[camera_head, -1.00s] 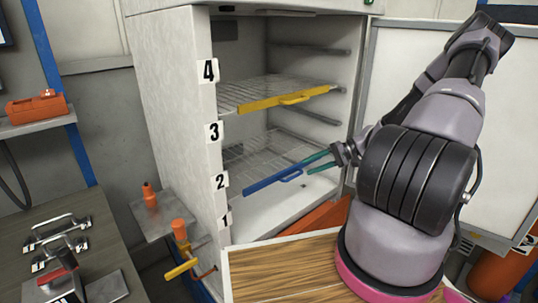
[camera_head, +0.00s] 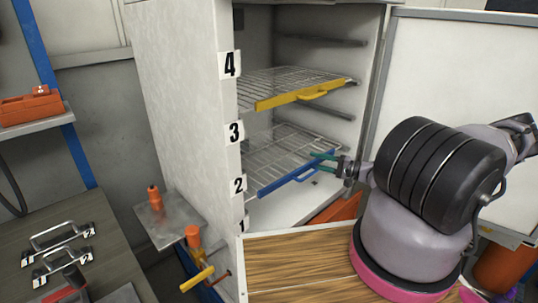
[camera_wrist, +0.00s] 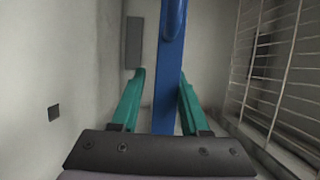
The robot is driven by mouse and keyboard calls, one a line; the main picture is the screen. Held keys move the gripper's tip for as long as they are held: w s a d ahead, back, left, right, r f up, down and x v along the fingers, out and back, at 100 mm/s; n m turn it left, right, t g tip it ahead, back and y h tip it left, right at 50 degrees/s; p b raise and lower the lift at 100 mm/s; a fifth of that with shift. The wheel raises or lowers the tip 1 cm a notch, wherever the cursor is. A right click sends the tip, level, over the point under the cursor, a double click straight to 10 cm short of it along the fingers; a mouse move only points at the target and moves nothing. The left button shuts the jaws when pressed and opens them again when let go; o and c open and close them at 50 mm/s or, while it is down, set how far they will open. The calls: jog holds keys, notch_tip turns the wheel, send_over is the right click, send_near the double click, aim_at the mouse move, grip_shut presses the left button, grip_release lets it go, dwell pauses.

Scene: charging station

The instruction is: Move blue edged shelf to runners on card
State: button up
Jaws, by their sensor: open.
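The blue edged shelf (camera_head: 290,181), a wire rack with a blue front bar and handle, sits inside the open cabinet near the number 2 card (camera_head: 239,185). My gripper (camera_head: 318,164) is at the right part of its front bar. Its two green fingers are open. In the wrist view the blue bar (camera_wrist: 169,80) runs between the open green fingers (camera_wrist: 162,85), nearer the right one; I cannot tell whether they touch. Cards 4 (camera_head: 230,65), 3 (camera_head: 234,133) and 1 (camera_head: 243,224) also line the cabinet's left front edge.
A yellow edged shelf (camera_head: 300,95) sits above, between cards 4 and 3. Bare runners (camera_head: 320,41) show higher up. The cabinet door (camera_head: 450,80) stands open on the right. A wooden surface (camera_head: 290,265) lies in front, below the arm.

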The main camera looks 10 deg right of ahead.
aim_at(303, 156)
jog(key=x, duration=0.6)
jog(key=shift+r, duration=0.1)
grip_shut()
dwell(1.3)
